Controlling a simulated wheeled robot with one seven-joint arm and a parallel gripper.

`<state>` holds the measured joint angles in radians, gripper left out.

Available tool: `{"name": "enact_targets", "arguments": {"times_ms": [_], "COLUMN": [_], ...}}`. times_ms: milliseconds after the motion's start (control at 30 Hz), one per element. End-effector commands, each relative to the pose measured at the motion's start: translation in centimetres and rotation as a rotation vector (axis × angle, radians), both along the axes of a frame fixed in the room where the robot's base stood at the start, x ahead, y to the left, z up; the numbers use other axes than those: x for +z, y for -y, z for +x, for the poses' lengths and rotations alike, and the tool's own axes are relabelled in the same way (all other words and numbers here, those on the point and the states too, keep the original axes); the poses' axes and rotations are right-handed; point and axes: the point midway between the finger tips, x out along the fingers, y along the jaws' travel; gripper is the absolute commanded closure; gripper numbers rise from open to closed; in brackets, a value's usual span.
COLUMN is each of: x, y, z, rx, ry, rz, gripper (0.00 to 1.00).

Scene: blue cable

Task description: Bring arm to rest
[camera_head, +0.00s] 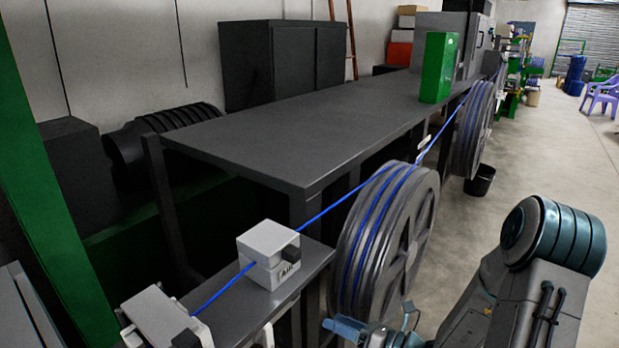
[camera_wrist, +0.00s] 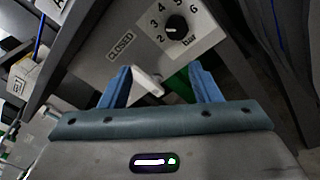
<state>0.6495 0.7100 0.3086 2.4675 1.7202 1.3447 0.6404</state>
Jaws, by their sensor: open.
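My gripper (camera_wrist: 160,76) is open in the wrist view, its two blue fingers spread apart with nothing held between them. A grey panel (camera_wrist: 118,62) with a CLOSED label lies beyond the fingers. It carries a black knob (camera_wrist: 177,25) on a numbered bar scale. A pale lever (camera_wrist: 147,82) shows between the fingers, nearer the left one; I cannot tell if they touch. In the head view my arm reaches in from the lower right, its end low by the front reel and partly cut off.
A blue cable (camera_head: 335,200) runs from a grey box (camera_head: 268,254) to a large reel (camera_head: 385,245). A long dark table (camera_head: 290,130) carries a green box (camera_head: 438,68). A second reel (camera_head: 473,130) and a black bin (camera_head: 480,180) stand farther back. Floor on the right is open.

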Motion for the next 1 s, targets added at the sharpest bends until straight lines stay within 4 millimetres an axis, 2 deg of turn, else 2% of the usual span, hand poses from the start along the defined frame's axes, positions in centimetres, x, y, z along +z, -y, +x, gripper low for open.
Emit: {"name": "enact_targets", "arguments": {"times_ms": [33, 200, 300, 433, 567, 700, 867, 1000], "x": [1.0, 3.1, 3.9, 4.6, 5.4, 6.4, 8.1, 10.2], "y": [-1.0, -3.7, -4.5, -4.5, -3.6, -1.8, 0.8, 3.3], "z": [-0.9, -5.1, -7.6, -10.6, -13.0, -14.9, -16.0, -16.1], "rx": [0.074, 0.371, 0.545, 0.767, 0.984, 1.211, 1.462, 1.666], "ry": [0.052, 0.263, 0.395, 0.572, 0.754, 0.954, 1.182, 1.368], "rz": [-0.060, -0.299, -0.440, -0.621, -0.799, -0.989, -1.208, -1.395], "gripper": [0.43, 0.43, 0.43, 0.43, 0.43, 0.43, 0.43, 0.43]}}
